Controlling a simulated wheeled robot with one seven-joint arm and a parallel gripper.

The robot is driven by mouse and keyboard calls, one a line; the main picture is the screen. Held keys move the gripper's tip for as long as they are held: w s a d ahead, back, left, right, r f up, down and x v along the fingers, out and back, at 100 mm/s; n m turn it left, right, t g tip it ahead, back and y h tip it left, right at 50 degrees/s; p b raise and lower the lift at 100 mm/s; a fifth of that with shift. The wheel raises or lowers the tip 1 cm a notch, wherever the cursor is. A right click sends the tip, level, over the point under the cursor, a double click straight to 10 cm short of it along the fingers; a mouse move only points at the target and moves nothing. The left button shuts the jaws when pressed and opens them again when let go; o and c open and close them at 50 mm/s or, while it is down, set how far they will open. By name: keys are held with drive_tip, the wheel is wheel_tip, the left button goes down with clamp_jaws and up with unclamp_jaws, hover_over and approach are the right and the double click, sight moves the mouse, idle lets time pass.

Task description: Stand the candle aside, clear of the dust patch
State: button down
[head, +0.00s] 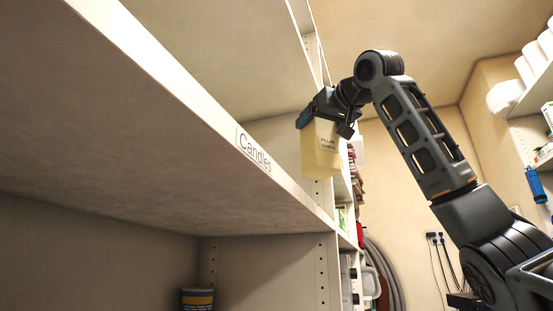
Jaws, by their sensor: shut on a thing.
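The candle (319,157) is a pale yellow block with a small label on its side. It hangs upright, or nearly so, below my gripper (326,112), in front of the shelving. My gripper is shut on the candle's upper part from above. The candle shows just right of the shelf edge marked "Candles". The top of that shelf is above my view, so no dust patch shows.
The shelf board (150,75) with the "Candles" label (254,152) crosses the left side, seen from below. A dark can (197,299) stands in the bay beneath. A coiled hose (385,270) and stocked shelves lie behind. White rolls (535,60) sit at far right.

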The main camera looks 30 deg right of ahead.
sight(314, 135)
drive_tip(key=w+a+f+p, duration=0.2)
drive_tip(key=w+a+f, duration=0.3)
drive_tip(key=f, duration=0.3)
drive_tip(key=shift+a+f, duration=0.35)
drive_tip(key=shift+a, duration=0.25)
drive_tip(key=shift+f, duration=0.2)
unclamp_jaws()
drive_tip(key=shift+r, duration=0.15)
drive_tip(key=s+b, duration=0.1)
drive_tip(key=s, duration=0.3)
drive_tip(key=s+a+b, duration=0.1)
drive_tip(key=s, duration=0.3)
drive_tip(key=s+b, duration=0.2)
drive_tip(key=s, duration=0.1)
drive_tip(key=shift+s+a, duration=0.4)
